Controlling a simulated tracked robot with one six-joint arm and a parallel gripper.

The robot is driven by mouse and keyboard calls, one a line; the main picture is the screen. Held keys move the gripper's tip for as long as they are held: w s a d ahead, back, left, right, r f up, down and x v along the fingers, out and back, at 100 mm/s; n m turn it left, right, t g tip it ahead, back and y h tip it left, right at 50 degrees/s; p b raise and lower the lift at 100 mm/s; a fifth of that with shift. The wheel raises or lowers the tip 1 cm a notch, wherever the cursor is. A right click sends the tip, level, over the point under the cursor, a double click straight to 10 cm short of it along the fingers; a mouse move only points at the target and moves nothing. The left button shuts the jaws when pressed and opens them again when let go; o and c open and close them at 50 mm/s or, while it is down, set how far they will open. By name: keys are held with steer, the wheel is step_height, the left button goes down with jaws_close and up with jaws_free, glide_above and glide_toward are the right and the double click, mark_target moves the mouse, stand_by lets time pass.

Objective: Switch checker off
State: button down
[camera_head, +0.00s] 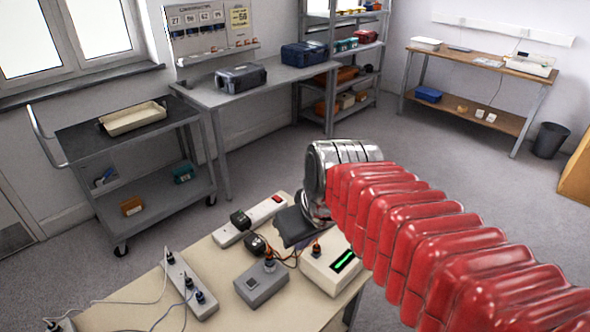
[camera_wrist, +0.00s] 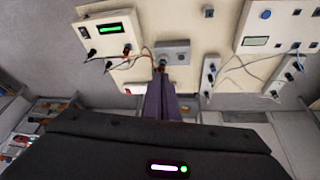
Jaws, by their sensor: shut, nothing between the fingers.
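A cream box with a lit green display (camera_head: 343,261) stands on the near table, and it also shows at the upper left of the wrist view (camera_wrist: 98,36). No label tells me whether it is the checker. Cables plug into it. A grey box with a plugged cable (camera_head: 262,284) stands left of it and shows in the wrist view (camera_wrist: 178,53). A white power strip (camera_head: 228,237) with a red switch (camera_head: 277,199) lies behind them. My gripper (camera_head: 292,238) is shut and empty above the table between these things; its dark fingers point toward the grey box in the wrist view (camera_wrist: 161,76).
Another power strip (camera_head: 177,273) with dark plugs and loose white cables occupies the table's left part. A pale panel with a blue button (camera_wrist: 285,38) shows in the wrist view. A cart (camera_head: 100,137) and grey bench (camera_head: 200,94) stand behind, with open floor between.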

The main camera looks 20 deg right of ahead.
steer(key=s+a+m+t, duration=0.1)
steer(key=s+a, duration=0.3)
steer(key=shift+s+a, duration=0.3)
steer(key=shift+s, duration=0.05)
steer(key=shift+a+f, duration=0.1)
steer(key=shift+a, duration=0.05)
